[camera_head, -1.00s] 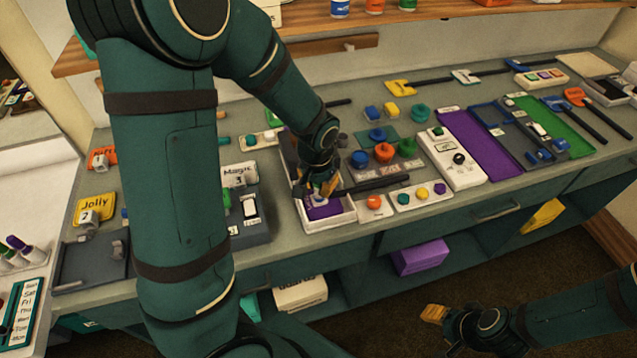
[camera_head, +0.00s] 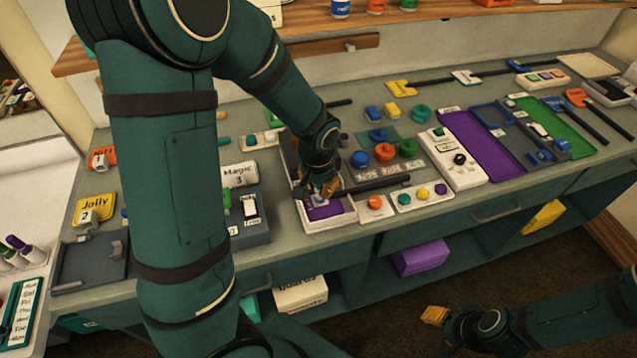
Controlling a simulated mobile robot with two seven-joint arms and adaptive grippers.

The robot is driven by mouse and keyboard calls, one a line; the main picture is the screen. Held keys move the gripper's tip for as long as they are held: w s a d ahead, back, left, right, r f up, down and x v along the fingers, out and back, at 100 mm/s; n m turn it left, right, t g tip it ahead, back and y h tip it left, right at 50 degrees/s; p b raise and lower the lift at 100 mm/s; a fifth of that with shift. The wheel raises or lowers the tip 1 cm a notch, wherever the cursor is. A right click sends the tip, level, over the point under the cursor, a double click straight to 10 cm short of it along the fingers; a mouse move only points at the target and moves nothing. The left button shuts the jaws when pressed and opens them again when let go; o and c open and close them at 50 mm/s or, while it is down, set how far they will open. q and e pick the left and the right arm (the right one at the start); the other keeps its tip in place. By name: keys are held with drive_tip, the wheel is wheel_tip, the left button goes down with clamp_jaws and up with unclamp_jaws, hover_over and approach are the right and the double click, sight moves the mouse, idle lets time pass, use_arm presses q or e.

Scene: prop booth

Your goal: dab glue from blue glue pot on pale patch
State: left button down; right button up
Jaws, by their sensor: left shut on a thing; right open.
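My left gripper (camera_head: 326,190) is low over a white-rimmed tray (camera_head: 333,223) with a purple inside, at the front of the counter. I cannot clearly pick out the pale patch. My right gripper (camera_head: 434,314) is open and empty, in front of and below the counter.
A strip with coloured knobs (camera_head: 420,196) and a white box with a dial (camera_head: 452,160) are further right. A grey box (camera_head: 247,220) stands left of the tray. A wooden shelf (camera_head: 440,12) runs above the counter.

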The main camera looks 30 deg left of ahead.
use_arm(q)
drive_tip(key=shift+s+d, duration=0.15)
drive_tip(key=shift+s, duration=0.05)
drive_tip(key=shift+w, duration=0.15)
drive_tip(key=shift+w+a, duration=0.2)
drive_tip(key=shift+a, duration=0.2)
drive_tip(key=shift+s+d, duration=0.15)
drive_tip(key=shift+d, duration=0.1)
drive_tip(key=shift+s+d, duration=0.2)
drive_tip(key=shift+w+a, duration=0.15)
idle(0.3)
drive_tip(key=shift+w+a, duration=0.25)
drive_tip(key=shift+a, duration=0.05)
drive_tip(key=shift+s+d, duration=0.4)
drive_tip(key=shift+d, duration=0.05)
